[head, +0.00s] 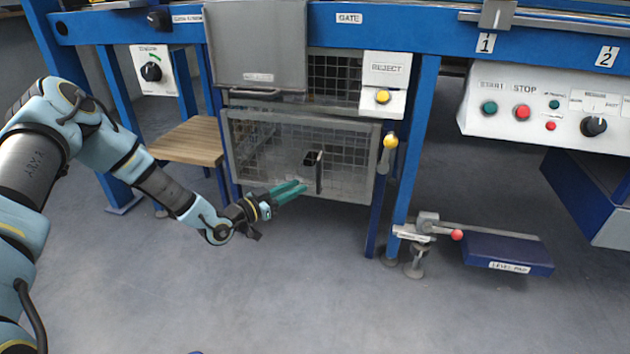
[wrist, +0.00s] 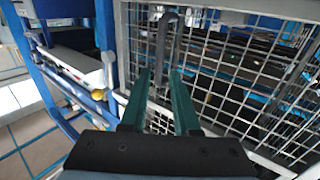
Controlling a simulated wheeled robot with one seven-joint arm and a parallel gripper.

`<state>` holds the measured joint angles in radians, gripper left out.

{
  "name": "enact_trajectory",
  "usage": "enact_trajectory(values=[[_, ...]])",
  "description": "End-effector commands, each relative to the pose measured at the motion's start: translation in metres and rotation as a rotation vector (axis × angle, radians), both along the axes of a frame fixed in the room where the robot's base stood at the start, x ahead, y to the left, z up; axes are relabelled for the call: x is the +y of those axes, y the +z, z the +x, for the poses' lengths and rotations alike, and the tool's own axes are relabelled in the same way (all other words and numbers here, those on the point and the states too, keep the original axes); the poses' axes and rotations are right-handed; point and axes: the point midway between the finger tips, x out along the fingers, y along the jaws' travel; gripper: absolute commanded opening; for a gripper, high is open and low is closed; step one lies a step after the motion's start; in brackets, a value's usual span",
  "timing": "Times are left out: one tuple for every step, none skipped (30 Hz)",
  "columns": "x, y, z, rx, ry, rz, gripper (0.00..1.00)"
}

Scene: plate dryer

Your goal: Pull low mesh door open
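The low mesh door (head: 262,165) is a grey-framed wire panel under the blue machine frame, and it looks closed. A dark upright handle (head: 319,172) stands on its right part, beside a small black block (head: 310,157). My gripper (head: 304,187) has teal fingers and is just left of the handle's lower end in the head view. In the wrist view the fingers (wrist: 159,72) are spread, with the grey handle (wrist: 166,42) ahead of and between their tips. I cannot tell whether they touch it. The mesh (wrist: 225,75) fills the right of that view.
A wooden stool (head: 190,140) stands left of the door. A blue post (head: 411,150) and a yellow knob (head: 390,141) are to its right. A blue pedal (head: 505,252) with a red-tipped lever sits low on the right. The grey floor (head: 290,280) in front of the door is clear.

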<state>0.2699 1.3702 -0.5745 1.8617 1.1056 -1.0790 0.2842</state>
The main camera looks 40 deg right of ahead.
Motion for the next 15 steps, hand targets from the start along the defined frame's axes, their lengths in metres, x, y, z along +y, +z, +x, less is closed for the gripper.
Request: enact_trajectory(values=[[-0.01, -0.002, -0.001, 0.0, -0.001, -0.003, 0.3], [-0.015, -0.002, -0.001, 0.0, -0.002, -0.002, 0.3], [-0.023, -0.003, -0.001, -0.001, -0.002, -0.001, 0.3], [-0.029, -0.003, -0.001, -0.001, -0.001, -0.001, 0.3], [-0.035, -0.003, -0.001, 0.001, -0.001, -0.001, 0.3], [-0.042, -0.003, -0.001, 0.0, -0.001, -0.001, 0.3], [-0.048, -0.003, -0.001, -0.001, -0.001, -0.001, 0.3], [-0.053, -0.003, -0.001, -0.001, -0.001, 0.0, 0.3], [-0.059, -0.003, -0.001, 0.0, 0.0, 0.0, 0.3], [-0.064, -0.002, -0.002, 0.001, 0.0, 0.0, 0.3], [-0.068, -0.002, -0.002, 0.0, 0.0, 0.0, 0.3], [-0.073, -0.002, -0.001, 0.0, 0.0, 0.001, 0.3], [-0.076, -0.002, -0.001, 0.0, 0.0, 0.002, 0.3], [-0.078, -0.002, -0.001, 0.0, 0.0, 0.002, 0.3], [-0.082, -0.002, -0.001, 0.0, 0.001, 0.001, 0.3]])
